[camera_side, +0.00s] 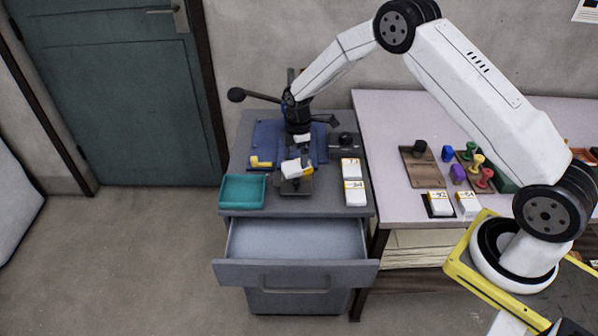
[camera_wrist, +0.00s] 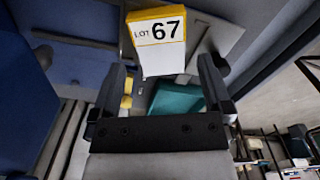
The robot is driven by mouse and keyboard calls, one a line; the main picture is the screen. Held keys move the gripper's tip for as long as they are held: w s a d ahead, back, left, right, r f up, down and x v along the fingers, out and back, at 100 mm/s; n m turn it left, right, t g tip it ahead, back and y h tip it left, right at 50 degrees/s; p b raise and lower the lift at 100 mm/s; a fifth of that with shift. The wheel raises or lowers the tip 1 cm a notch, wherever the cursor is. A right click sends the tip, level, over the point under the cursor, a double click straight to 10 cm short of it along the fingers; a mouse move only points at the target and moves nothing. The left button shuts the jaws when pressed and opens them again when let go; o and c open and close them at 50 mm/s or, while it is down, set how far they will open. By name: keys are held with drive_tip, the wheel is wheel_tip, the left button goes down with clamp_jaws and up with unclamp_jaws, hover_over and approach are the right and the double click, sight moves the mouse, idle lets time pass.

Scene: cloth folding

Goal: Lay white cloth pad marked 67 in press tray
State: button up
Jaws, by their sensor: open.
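The white pad marked LOT 67 (camera_wrist: 160,40), with a yellow border, shows just beyond my fingertips in the wrist view. In the side view the pad (camera_side: 291,168) is at the grey plate of the press tray (camera_side: 297,187), slightly askew; I cannot tell whether it lies fully flat. My gripper (camera_wrist: 164,70) is open, with its two dark fingers apart and nothing between them. In the side view my gripper (camera_side: 301,147) is just above and behind the pad, partly hidden by dark parts of the press.
A teal tray (camera_side: 242,191) stands left of the plate, and a yellow piece (camera_side: 260,162) lies behind it. White pads (camera_side: 350,168) lie on the right. The cabinet drawer (camera_side: 296,240) is open and empty. The side table holds stamps and more pads (camera_side: 440,203).

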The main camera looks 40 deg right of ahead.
sight(299, 165)
wheel_tip(299, 165, up, 9)
drive_tip(key=shift+f, duration=0.15)
idle(0.6)
drive_tip(key=s+a+r+m+t, duration=0.1)
drive_tip(key=s+m, duration=0.5)
drive_tip(key=s, duration=0.6)
drive_tip(key=s+a+r+m+t, duration=0.1)
drive_tip(key=s+a+r+m, duration=0.2)
drive_tip(key=s+m, duration=0.4)
drive_tip(key=s+r, duration=0.1)
drive_tip(key=s, duration=0.5)
drive_tip(key=shift+s+a+r+m+t, duration=0.2)
drive_tip(key=shift+r+m+t, duration=0.05)
drive_tip(key=shift+m+t, duration=0.05)
